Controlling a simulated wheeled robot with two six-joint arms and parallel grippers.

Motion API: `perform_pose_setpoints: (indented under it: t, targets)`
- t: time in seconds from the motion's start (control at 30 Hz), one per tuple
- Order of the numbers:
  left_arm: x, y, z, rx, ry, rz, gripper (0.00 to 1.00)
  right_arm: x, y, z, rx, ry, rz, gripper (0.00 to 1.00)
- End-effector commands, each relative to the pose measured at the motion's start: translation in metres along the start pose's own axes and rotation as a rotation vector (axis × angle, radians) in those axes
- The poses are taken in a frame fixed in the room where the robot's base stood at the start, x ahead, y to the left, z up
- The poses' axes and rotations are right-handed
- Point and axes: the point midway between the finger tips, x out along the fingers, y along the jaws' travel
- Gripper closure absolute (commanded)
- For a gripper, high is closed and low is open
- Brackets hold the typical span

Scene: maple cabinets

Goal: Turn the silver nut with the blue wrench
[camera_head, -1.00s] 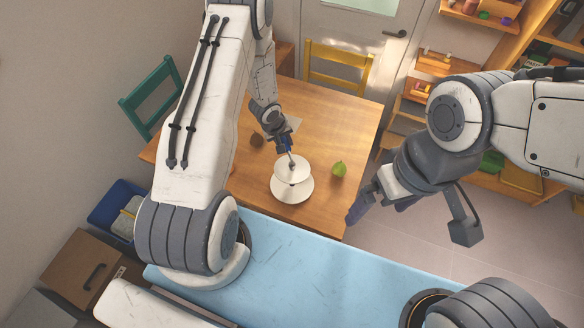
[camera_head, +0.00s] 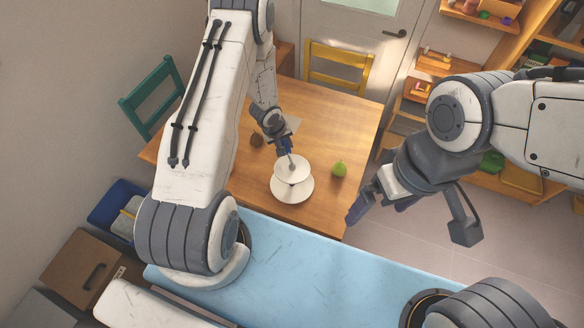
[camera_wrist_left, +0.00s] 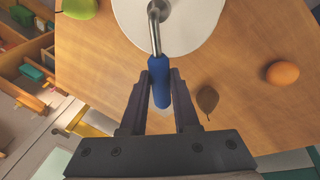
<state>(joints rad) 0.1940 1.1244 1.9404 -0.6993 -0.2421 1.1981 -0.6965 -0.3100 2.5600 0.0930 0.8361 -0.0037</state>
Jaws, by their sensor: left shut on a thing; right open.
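My left gripper (camera_head: 284,147) is shut on the blue handle of the wrench (camera_wrist_left: 159,82), above the wooden table. The wrench's silver shank runs from the handle over the white two-tier stand (camera_head: 292,190). The silver nut (camera_wrist_left: 162,8) seems to be at the shank's far end, above the middle of the upper plate. It is cut by the top edge of the left wrist view, and I cannot tell whether the wrench fits around it. My right gripper (camera_head: 372,204) is open and empty, off the table's right side.
A green pear (camera_head: 339,169) stands right of the stand. An orange egg-like thing (camera_wrist_left: 282,73) is on the table in the wrist view. A yellow chair (camera_head: 338,65) and a green chair (camera_head: 153,97) stand at the table's edges.

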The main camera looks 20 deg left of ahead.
Motion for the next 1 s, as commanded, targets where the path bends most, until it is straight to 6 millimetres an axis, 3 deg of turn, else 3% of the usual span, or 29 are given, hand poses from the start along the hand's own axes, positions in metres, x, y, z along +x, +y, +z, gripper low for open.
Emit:
perform_pose_setpoints:
  t: [0.27, 1.0]
  targets:
    - [-0.001, 0.001, -0.001, 0.003, 0.0, 0.001, 1.0, -0.002, 0.0, 0.0, -0.006, 0.0, 0.0, 0.0]
    - [0.0, 0.012, 0.001, 0.159, -0.043, 0.025, 1.0, -0.047, -0.003, -0.003, -0.001, 0.0, 0.0, 0.0]
